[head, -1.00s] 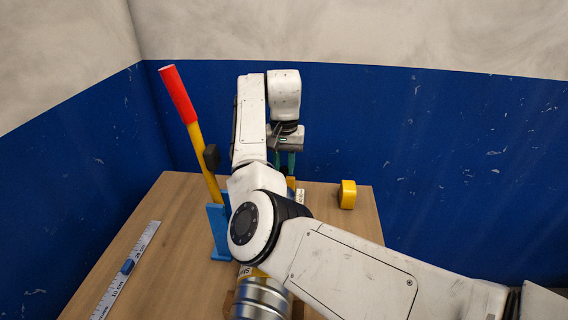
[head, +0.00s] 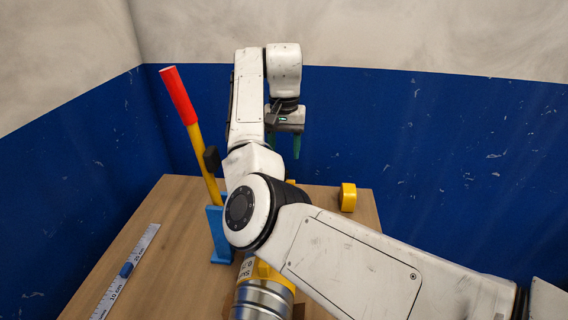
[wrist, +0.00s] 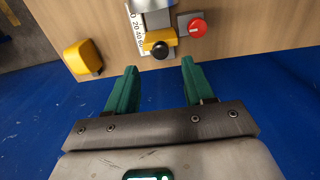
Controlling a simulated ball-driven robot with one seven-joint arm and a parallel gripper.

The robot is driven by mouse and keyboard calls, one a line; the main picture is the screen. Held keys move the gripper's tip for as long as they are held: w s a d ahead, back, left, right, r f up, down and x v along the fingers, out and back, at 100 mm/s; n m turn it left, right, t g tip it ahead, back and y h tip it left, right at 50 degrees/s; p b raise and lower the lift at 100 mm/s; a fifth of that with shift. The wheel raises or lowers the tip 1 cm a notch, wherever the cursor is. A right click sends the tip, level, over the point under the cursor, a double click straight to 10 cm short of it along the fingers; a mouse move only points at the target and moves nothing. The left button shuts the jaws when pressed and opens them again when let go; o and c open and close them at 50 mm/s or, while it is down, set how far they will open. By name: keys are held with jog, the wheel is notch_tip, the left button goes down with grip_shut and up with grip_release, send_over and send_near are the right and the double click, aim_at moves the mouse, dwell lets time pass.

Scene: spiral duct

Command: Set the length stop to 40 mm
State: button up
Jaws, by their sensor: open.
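In the wrist view a yellow block with a black knob (wrist: 160,46), seemingly the length stop, sits beside a white scale (wrist: 136,28) with black marks. The scale numbers are small; 40 seems to be among them, but the exact setting cannot be read. A metal cylinder end (wrist: 151,4) lies just beyond the block. My gripper (wrist: 160,67) is open and empty, its green fingers apart and pointing toward the knob without touching it. In the head view my gripper (head: 284,150) hangs above the far table edge; my arm hides most of the stop.
A red round knob (wrist: 197,27) sits on a grey base near the stop. A yellow box-like object (head: 347,197) stands at the table's right. A red-and-yellow lever (head: 190,120) rises from a blue bracket (head: 217,235). A metal duct (head: 262,298) is in front.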

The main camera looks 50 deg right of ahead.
jog(key=shift+r+p, duration=0.3)
jog(key=shift+r, duration=2.1)
